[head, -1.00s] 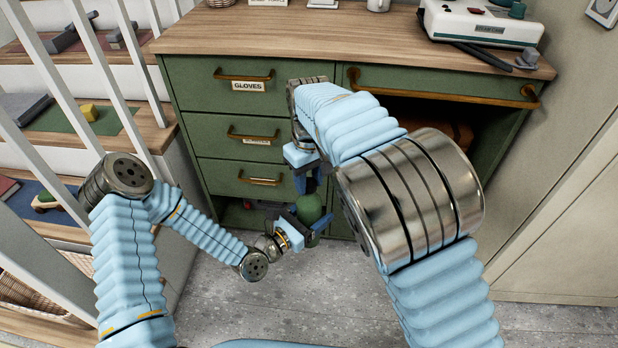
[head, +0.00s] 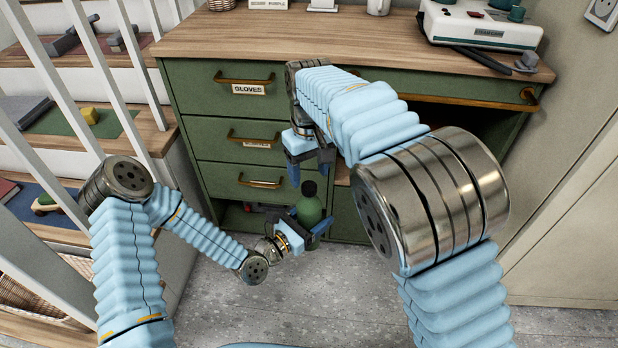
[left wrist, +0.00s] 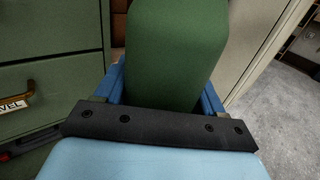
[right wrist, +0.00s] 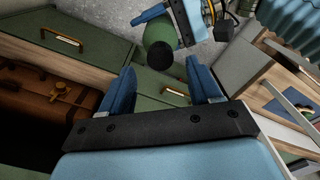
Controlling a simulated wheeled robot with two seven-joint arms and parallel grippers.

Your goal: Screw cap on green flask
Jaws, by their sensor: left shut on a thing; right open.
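The green flask (head: 309,211) stands roughly upright in my left gripper (head: 314,229), which is shut on its body low in front of the drawers. In the left wrist view the flask (left wrist: 170,50) fills the space between the blue fingers. A dark cap (head: 309,188) sits on the flask's top; it also shows in the right wrist view (right wrist: 160,55). Whether it is fully tight cannot be seen. My right gripper (head: 309,174) is open and empty just above the cap, apart from it. In the right wrist view nothing is between its fingers (right wrist: 160,78).
The green drawer unit (head: 205,135) with brass handles stands close behind both grippers. Its wooden top (head: 300,45) carries a white device (head: 480,22) and a mug (head: 378,7). A white railing (head: 110,60) and steps are at the left. The floor (head: 300,290) in front is clear.

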